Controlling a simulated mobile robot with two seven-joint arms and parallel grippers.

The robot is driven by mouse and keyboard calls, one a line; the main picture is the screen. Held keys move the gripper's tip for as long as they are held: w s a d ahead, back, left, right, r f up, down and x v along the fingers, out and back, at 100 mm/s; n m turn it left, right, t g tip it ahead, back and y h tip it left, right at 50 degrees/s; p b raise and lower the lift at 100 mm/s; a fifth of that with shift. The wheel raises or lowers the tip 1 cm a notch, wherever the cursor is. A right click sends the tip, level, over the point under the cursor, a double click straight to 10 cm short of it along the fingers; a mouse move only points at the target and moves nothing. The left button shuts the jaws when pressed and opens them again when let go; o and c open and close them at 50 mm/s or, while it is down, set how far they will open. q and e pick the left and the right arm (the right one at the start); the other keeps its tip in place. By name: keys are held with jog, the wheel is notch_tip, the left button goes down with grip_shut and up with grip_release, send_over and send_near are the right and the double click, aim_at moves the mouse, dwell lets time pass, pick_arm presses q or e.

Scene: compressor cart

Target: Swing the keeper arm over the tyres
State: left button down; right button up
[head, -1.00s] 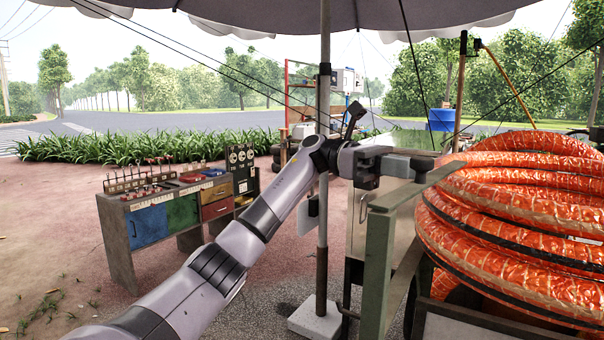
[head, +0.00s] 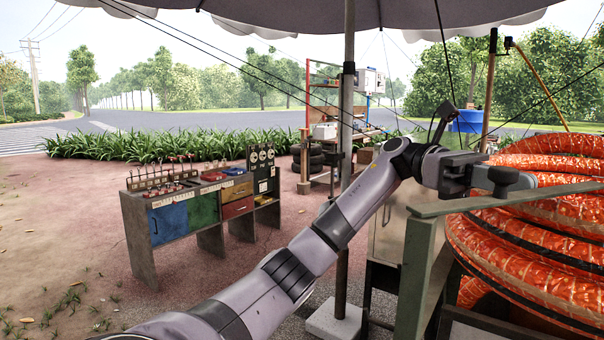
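The keeper arm (head: 465,203), a flat grey-green bar, runs from the top of an upright green post (head: 415,265) to the right, across the orange-wrapped tyres (head: 530,245). The tyres are large rings stacked at the right, partly cut off by the picture edge. My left gripper (head: 505,180) is at the bar, just above its middle as seen here, in front of the upper tyres. Its fingers show side-on, so I cannot tell whether they are open or shut, or whether they touch the bar. My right gripper is not in view.
An umbrella pole (head: 346,200) stands on a pale base (head: 335,318) behind my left arm. A metal cabinet (head: 390,235) is beside the post. A workbench (head: 185,225) with coloured doors stands at the left. Dark tyres (head: 309,160) and a shelf stand farther back.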

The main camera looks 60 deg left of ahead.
pick_arm(q)
jog(key=shift+d+f, duration=0.15)
jog(key=shift+d, duration=0.2)
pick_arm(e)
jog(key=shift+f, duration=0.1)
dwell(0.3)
pick_arm(q)
jog(key=shift+a, duration=0.1)
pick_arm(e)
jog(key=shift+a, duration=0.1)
